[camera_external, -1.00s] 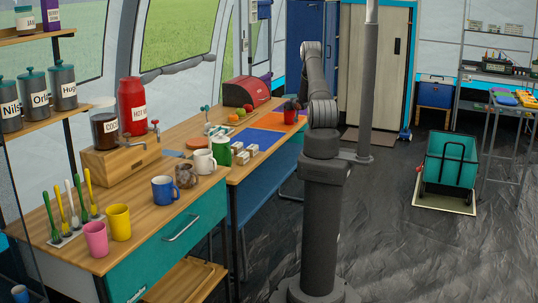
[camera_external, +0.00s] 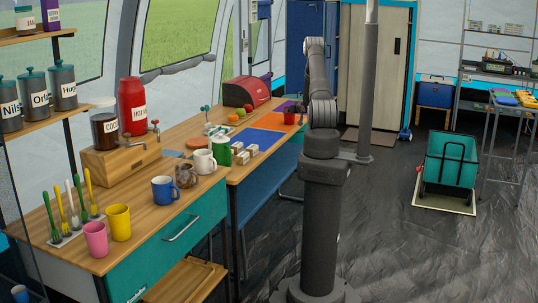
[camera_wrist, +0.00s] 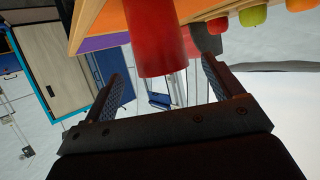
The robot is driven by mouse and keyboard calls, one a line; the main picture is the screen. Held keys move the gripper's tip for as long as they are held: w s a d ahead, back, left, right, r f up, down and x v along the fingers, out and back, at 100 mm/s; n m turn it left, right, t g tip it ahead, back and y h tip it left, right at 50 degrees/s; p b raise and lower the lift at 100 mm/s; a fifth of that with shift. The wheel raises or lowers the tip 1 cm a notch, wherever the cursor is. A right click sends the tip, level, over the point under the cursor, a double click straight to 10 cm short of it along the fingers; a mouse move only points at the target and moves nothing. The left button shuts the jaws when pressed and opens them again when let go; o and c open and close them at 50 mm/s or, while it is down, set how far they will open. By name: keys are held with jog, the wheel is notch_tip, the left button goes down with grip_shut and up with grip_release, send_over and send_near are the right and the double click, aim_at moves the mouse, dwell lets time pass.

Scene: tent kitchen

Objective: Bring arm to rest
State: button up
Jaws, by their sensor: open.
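My gripper (camera_wrist: 162,68) is open in the wrist view, its two dark fingers spread apart. A red cylindrical thing, likely a cup (camera_wrist: 155,35), shows between and ahead of the fingertips, apart from both fingers. The wrist view is turned over. In the external view the red cup (camera_external: 289,118) stands on the orange mat at the far right end of the table. My gripper (camera_external: 297,107) is small and dark there, just beside the cup and partly hidden by my arm.
Several fruits (camera_external: 240,112) and a dark red box (camera_external: 246,92) are at the table's back. A blue mat (camera_external: 240,137), a green-and-white container (camera_external: 223,150) and several mugs (camera_external: 163,188) lie nearer.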

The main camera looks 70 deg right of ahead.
jog(key=v, duration=0.6)
jog(key=x, duration=1.2)
jog(key=shift+w+d+f, duration=0.1)
jog(key=shift+f, duration=0.05)
jog(key=s+r, duration=1.1)
jog(key=w+a+r+n+t+y, duration=0.3)
jog(key=w+a+n+y, duration=0.15)
jog(key=w+a, duration=1.7)
jog(key=w+a+r+n+y, duration=0.1)
jog(key=w+a, duration=0.3)
jog(key=a, duration=1)
jog(key=w+a+r+n+t+y, duration=0.1)
jog(key=w+a+n+y, duration=0.3)
jog(key=a, duration=1.1)
jog(key=shift+a+r, duration=0.2)
jog(key=shift+a, duration=0.1)
